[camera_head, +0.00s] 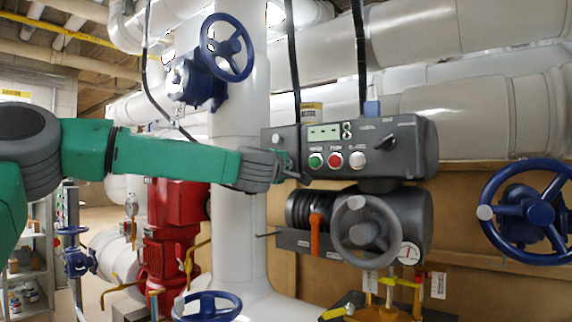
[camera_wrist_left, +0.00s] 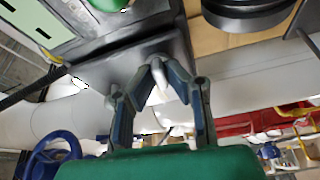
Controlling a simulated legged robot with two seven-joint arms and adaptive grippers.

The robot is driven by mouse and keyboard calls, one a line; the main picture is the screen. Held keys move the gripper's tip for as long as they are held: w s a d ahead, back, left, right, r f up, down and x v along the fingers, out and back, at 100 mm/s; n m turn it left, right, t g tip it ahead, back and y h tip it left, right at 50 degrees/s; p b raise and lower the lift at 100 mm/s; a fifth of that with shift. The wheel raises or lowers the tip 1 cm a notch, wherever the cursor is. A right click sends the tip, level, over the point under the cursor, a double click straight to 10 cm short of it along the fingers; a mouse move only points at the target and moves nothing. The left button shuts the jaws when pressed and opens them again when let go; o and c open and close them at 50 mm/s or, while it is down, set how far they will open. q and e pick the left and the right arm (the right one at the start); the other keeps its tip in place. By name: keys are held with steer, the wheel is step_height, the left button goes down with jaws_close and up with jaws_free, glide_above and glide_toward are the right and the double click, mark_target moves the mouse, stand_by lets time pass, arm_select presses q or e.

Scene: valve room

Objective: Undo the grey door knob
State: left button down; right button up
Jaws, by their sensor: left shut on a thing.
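My left gripper (camera_head: 295,172) reaches in from the left to the lower left side of the dark grey control box (camera_head: 410,165). In the left wrist view, the fingertips of my left gripper (camera_wrist_left: 157,62) come together against the side of the box (camera_wrist_left: 120,62). The gripper is shut on a small part there, taken to be the grey door knob. The fingers hide that knob, so its shape and turn cannot be told. My right gripper is not in view.
The box has a green screen (camera_head: 324,133), push buttons and a black rotary switch (camera_head: 385,143). Below it are a grey handwheel (camera_head: 366,232) and an orange lever (camera_head: 315,235). Blue handwheels stand at upper left (camera_head: 226,48) and right (camera_head: 538,212). A white vertical pipe (camera_head: 238,235) stands behind my arm.

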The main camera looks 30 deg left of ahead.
arm_select(q)
steer(key=shift+a+r, duration=0.2)
steer(key=shift+r, duration=0.05)
steer(key=c, duration=1.6)
jaws_free()
steer(key=shift+a+f+v, duration=0.1)
steer(key=shift+f+v, duration=0.05)
steer(key=shift+v, duration=1.8)
steer(key=shift+a+f+v, duration=0.1)
steer(key=shift+v, duration=1.8)
steer(key=shift+a+f+v, duration=0.1)
steer(key=shift+f+v, duration=0.05)
steer(key=shift+v, duration=1.8)
steer(key=shift+s, duration=0.1)
